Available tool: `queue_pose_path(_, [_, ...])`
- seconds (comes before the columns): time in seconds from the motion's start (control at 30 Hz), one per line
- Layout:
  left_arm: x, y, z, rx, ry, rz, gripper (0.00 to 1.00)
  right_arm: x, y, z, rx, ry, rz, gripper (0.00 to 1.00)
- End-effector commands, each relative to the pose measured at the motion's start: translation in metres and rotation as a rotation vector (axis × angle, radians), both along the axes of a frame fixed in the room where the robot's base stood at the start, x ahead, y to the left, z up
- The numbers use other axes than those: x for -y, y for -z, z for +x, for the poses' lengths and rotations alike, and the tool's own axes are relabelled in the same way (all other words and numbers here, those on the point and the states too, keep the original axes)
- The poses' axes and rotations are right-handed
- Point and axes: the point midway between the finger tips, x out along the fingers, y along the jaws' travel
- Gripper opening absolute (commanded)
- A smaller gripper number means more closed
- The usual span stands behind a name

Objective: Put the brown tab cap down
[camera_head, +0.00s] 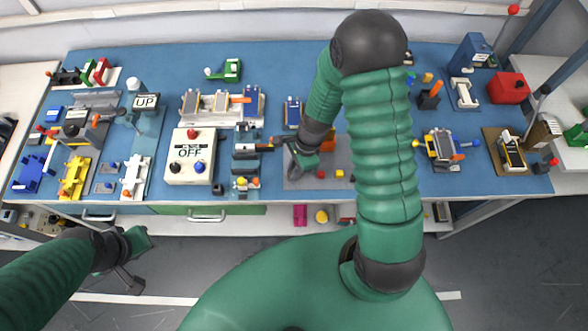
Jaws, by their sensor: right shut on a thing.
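My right arm reaches up over the bench and bends back down to the left. My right gripper (294,152) is low over the middle of the blue bench, by the left edge of a grey tray (300,182). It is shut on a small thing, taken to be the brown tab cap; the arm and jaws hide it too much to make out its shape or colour. My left gripper (132,262) hangs at the lower left, in front of the bench and above the floor, apart from everything. Its jaw opening is unclear.
Left of the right gripper stand a white box marked OFF (190,158) and a small fixture with a dark bar (245,148). Behind is a white rack with several cells (220,104).

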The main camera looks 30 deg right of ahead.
Motion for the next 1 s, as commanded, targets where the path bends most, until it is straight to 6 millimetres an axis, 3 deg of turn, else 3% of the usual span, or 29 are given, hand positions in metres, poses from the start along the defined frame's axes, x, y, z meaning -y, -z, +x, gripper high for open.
queue_pose_path(0.03, [0.000,0.001,0.000,0.000,0.000,0.000,0.36,0.000,0.001,0.000,0.000,0.000,0.000,0.15])
queue_pose_path(0.2, [0.000,0.000,0.000,0.000,0.000,0.000,0.36,0.000,0.000,0.000,0.000,0.000,0.000,0.35])
queue_pose_path(0.57, [0.000,-0.002,0.000,0.000,0.000,0.000,0.36,0.002,-0.007,0.000,0.002,0.000,-0.001,0.35])
queue_pose_path(1.0, [0.000,-0.016,0.000,0.000,0.000,0.000,0.36,0.025,-0.104,-0.003,0.004,-0.001,-0.001,0.35])
